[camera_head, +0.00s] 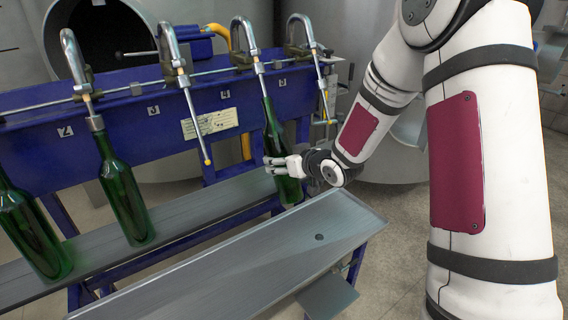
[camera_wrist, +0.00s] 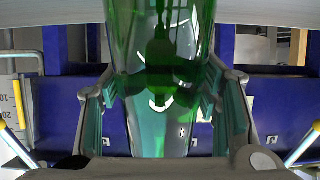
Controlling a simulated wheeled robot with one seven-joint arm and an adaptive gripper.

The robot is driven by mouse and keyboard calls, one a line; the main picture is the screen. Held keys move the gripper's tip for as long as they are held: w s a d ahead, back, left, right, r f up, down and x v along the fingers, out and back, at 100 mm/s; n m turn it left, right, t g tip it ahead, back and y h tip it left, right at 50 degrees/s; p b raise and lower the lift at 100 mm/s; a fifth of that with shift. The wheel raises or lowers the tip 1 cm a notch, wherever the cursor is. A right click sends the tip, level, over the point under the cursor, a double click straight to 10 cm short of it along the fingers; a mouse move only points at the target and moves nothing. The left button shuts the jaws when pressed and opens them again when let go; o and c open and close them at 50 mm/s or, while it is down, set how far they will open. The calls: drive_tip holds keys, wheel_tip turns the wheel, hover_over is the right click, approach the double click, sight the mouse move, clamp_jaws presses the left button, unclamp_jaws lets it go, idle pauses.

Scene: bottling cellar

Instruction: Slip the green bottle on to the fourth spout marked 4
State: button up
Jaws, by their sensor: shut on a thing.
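The green bottle (camera_head: 272,130) is held near upright, leaning slightly, with its mouth up. My gripper (camera_head: 283,166) is shut around its lower body; in the wrist view the bottle (camera_wrist: 160,120) fills the space between both fingers (camera_wrist: 162,105). The fourth spout (camera_head: 243,35) is right of the mark 4 (camera_head: 225,94). Its tube runs down to the bottle's mouth, and its lower part is hidden by or inside the neck; I cannot tell how deep. The bottle's base is near the rail's right end; I cannot tell whether it touches.
Spout 3 (camera_head: 189,90) left of it and spout 5 (camera_head: 320,75) right of it hang free with thin tubes. Two other green bottles (camera_head: 125,200) stand at the left on the grey rail (camera_head: 190,212). A bare grey tray (camera_head: 255,262) lies in front.

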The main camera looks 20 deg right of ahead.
sight(283, 141)
drive_tip(key=shift+w+a+r+p, duration=0.1)
drive_tip(key=shift+w+r+p, duration=0.25)
drive_tip(key=shift+r+p, duration=0.4)
drive_tip(key=shift+w+a+r+p, duration=0.15)
drive_tip(key=shift+w+r+p, duration=0.3)
drive_tip(key=shift+r, duration=0.45)
drive_tip(key=shift+w+a+r+p, duration=0.1)
drive_tip(key=shift+w+r+p, duration=0.2)
drive_tip(key=shift+r+p, duration=0.45)
drive_tip(key=shift+w+a+f+t+b, duration=0.1)
drive_tip(key=shift+w+f+t+b, duration=0.25)
drive_tip(key=shift+b, duration=0.85)
drive_tip(key=shift+w+a+f+t+y+b, duration=0.2)
drive_tip(key=shift+w+f+b, duration=0.25)
drive_tip(key=shift+b, duration=0.65)
drive_tip(key=shift+w+a+f+t+y+b, duration=0.15)
drive_tip(key=shift+w+b, duration=0.35)
drive_tip(key=shift+b, duration=0.55)
drive_tip(key=shift+w+f+b, duration=0.2)
drive_tip(key=shift+w+b, duration=0.05)
drive_tip(key=shift+b, duration=0.3)
drive_tip(key=shift+w+a+f+t+b, duration=0.25)
drive_tip(key=shift+w+t+b, duration=0.3)
drive_tip(key=shift+b, duration=0.85)
drive_tip(key=shift+w+a+f+t+b, duration=0.3)
drive_tip(key=shift+w+b, duration=0.4)
drive_tip(key=shift+b, duration=0.7)
drive_tip(key=shift+s+d+f+b, duration=0.15)
drive_tip(key=shift+f+b, duration=0.75)
drive_tip(key=shift+f, duration=0.05)
